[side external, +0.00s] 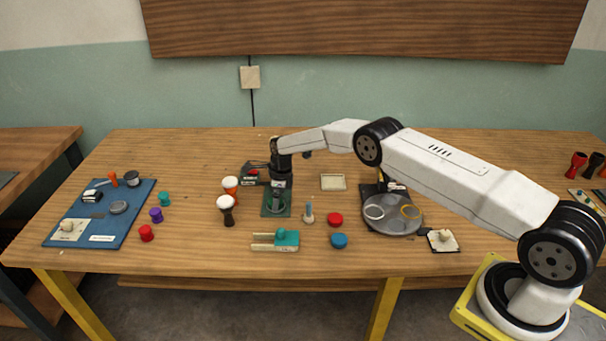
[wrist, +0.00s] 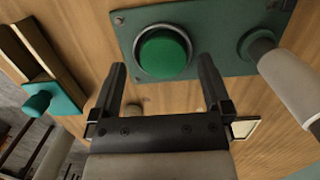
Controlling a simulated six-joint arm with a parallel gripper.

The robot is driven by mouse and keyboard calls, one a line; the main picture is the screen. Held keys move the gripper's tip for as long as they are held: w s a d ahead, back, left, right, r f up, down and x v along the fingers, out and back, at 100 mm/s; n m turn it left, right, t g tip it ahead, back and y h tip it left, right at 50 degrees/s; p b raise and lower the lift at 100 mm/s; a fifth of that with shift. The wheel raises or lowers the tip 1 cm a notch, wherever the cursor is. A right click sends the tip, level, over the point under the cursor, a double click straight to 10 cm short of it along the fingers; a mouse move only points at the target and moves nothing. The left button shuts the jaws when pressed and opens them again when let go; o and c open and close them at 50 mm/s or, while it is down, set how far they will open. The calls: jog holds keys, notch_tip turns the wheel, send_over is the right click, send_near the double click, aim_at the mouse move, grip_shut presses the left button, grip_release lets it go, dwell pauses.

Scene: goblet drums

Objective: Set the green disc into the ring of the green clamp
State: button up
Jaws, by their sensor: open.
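The green disc (wrist: 163,54) lies inside the grey ring (wrist: 139,66) of the green clamp (wrist: 213,57) in the wrist view. The ring's rim shows around it; I cannot tell how deep the disc sits. In the side view the clamp's green base (side external: 268,211) stands mid-table under my gripper (side external: 278,186), and the disc is not clear there. My gripper (wrist: 163,72) is open in the wrist view. Its two fingers are apart with nothing between their tips, and the disc appears beyond them, in the gap. A pale grey cylinder (wrist: 285,77) rises from the clamp's right side.
A teal-and-wood piece (side external: 287,240) lies in front of the clamp. Two goblet drums (side external: 227,207) stand to its left. A red disc (side external: 335,219), a blue disc (side external: 339,240) and a round grey tray (side external: 393,224) are to the right. A blue board (side external: 118,225) lies far left.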

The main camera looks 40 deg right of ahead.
aim_at(282, 201)
notch_tip(282, 201, up, 11)
jog(key=s+d, duration=0.1)
jog(key=shift+d, duration=0.15)
dwell(0.4)
jog(key=shift+r, duration=0.15)
dwell(0.4)
jog(key=s+a+r+n, duration=0.2)
jog(key=s+r+n, duration=0.2)
jog(key=s+n, duration=0.35)
jog(key=s+a+r+n, duration=0.2)
jog(key=s+r+n, duration=0.3)
jog(key=s+n, duration=0.25)
jog(key=s+a+n+t+h, duration=0.1)
jog(key=s+a+n, duration=0.1)
jog(key=s+n, duration=1)
jog(key=s, duration=0.7)
jog(key=shift+s, duration=0.4)
